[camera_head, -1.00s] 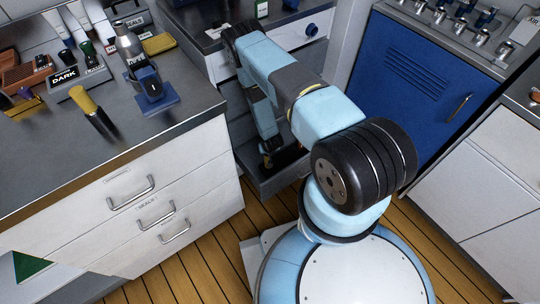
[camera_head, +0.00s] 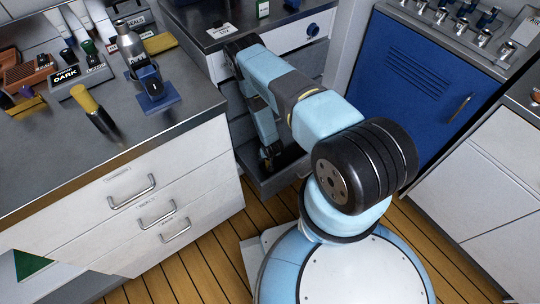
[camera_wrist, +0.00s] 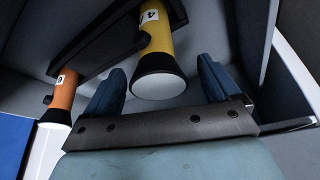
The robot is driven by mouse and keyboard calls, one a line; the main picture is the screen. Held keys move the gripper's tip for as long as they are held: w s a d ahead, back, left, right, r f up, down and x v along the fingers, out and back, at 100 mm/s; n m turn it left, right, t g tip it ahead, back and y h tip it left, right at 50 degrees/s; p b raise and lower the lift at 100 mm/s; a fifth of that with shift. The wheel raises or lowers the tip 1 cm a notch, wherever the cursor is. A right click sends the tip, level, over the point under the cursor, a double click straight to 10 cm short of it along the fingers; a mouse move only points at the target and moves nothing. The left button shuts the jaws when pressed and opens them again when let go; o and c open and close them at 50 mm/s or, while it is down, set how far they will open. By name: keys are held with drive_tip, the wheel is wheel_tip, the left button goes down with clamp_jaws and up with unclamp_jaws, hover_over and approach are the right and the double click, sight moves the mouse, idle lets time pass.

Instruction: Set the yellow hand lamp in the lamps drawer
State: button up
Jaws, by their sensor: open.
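The yellow hand lamp (camera_wrist: 157,58), labelled 4 and with a black rim around its pale lens, lies in the wrist view with its far end at a dark holder (camera_wrist: 100,37). My gripper (camera_wrist: 160,82) is open, with one blue finger on each side of the lamp and a visible gap to both. In the head view my gripper (camera_head: 268,158) is low inside the open grey drawer (camera_head: 275,182), and my arm hides much of that drawer. An orange lamp (camera_wrist: 63,90), labelled 6, lies to the left in the wrist view.
A steel counter (camera_head: 50,150) with bottles, a DARK-labelled block (camera_head: 66,78) and a yellow-and-black object (camera_head: 92,108) stands at left. A blue cabinet (camera_head: 415,80) is at right. Drawer walls are close around my gripper.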

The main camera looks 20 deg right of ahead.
drive_tip(key=v, duration=1.2)
drive_tip(key=shift+s, duration=0.15)
idle(1.1)
